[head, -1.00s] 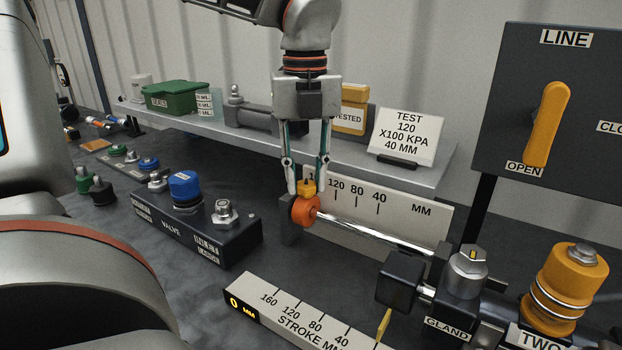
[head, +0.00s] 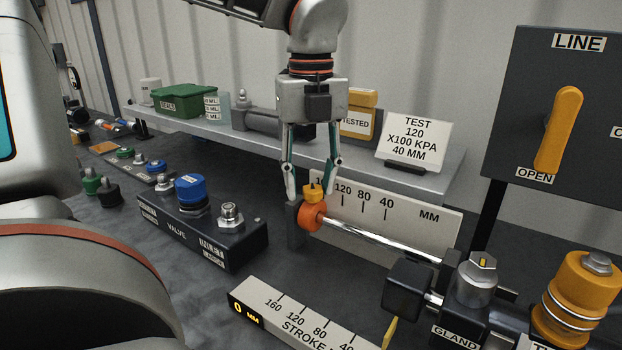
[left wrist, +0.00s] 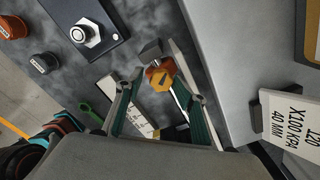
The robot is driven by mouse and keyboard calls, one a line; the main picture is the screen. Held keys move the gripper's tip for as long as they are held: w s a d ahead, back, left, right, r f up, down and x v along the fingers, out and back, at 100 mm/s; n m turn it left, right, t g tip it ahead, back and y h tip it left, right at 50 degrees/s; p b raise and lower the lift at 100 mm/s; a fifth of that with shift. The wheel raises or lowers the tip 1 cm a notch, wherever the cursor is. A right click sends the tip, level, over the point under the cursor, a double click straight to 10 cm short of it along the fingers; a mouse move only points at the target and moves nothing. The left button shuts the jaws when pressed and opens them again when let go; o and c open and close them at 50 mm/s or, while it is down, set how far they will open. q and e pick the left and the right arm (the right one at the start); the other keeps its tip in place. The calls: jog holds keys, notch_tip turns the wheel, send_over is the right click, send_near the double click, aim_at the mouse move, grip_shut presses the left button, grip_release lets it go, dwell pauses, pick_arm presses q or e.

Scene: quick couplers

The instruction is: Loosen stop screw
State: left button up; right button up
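The collar sits on a polished rod (head: 370,238) beside a white MM scale (head: 405,213). My left gripper (head: 312,197) points down over the screw, with one finger on each side and a gap to the knob. It is open. My right gripper does not show.
A shelf (head: 430,178) with a green box (head: 183,101) and a TEST card (head: 411,138) stands behind. A valve block (head: 235,250) is to the left, a STROKE scale (head: 300,318) in front. A LINE panel with a yellow lever (head: 558,130) is at right.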

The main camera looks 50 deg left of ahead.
aim_at(312, 187)
pick_arm(q)
jog(key=shift+w, duration=0.2)
notch_tip(312, 187, up, 8)
jog(key=shift+s+f, duration=0.1)
dwell(0.5)
